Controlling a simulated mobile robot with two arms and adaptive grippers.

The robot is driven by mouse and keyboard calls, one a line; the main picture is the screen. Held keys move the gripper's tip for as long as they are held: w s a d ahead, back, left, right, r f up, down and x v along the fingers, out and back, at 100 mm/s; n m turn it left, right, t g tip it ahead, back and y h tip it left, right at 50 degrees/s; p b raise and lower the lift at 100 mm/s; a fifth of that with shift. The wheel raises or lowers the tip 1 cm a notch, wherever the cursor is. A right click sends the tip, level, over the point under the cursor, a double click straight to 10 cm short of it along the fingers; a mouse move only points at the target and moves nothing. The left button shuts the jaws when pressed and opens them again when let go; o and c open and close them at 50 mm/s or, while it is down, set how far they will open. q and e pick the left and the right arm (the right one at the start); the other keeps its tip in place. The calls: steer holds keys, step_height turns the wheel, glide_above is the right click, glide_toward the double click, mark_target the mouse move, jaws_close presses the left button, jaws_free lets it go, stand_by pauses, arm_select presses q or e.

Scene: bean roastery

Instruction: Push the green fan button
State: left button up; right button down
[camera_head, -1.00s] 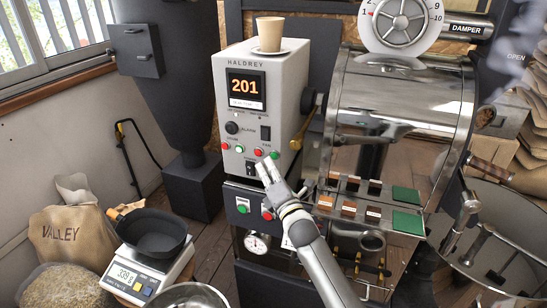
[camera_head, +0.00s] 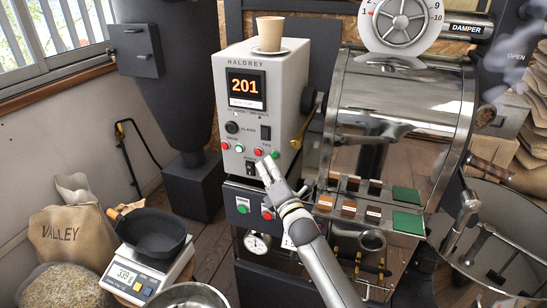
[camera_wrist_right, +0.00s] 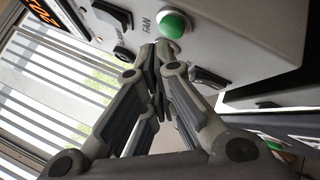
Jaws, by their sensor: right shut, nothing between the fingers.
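The green fan button (camera_head: 275,154) is on the front of the white control box (camera_head: 224,80), right of a red button (camera_head: 258,152) under the FAN label. In the right wrist view the green button (camera_wrist_right: 174,24) is a round dome beside the word FAN. My right gripper (camera_head: 266,162) is shut and empty, its tips close to the panel, just below and left of the green button. In the wrist view the closed fingertips (camera_wrist_right: 160,46) lie just below the button. I cannot tell whether they touch the panel. My left gripper is in neither view.
Another red and green button pair (camera_head: 225,146) sits left on the same panel. A lower dark panel has a green button (camera_head: 242,205) and a red button (camera_head: 267,212). A paper cup (camera_head: 270,34) stands on the box. A brass handle (camera_head: 296,143) juts out at right.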

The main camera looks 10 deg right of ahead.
steer(key=shift+w+d, duration=0.15)
steer(key=shift+w, duration=0.1)
steer(key=shift+w+d+b, duration=0.2)
steer(key=shift+w+b, duration=0.15)
stand_by(0.7)
steer(key=shift+s, duration=0.15)
stand_by(0.3)
steer(key=shift+s+a+p, duration=0.3)
steer(key=shift+s+a, duration=0.1)
steer(key=shift+s, duration=0.2)
steer(key=s+a, duration=0.1)
steer(key=s, duration=0.1)
steer(key=s+a+p, duration=0.1)
steer(key=s, duration=0.1)
steer(key=shift+a+p, duration=0.3)
steer(key=shift+a, duration=0.1)
steer(key=shift+f, duration=0.1)
stand_by(0.3)
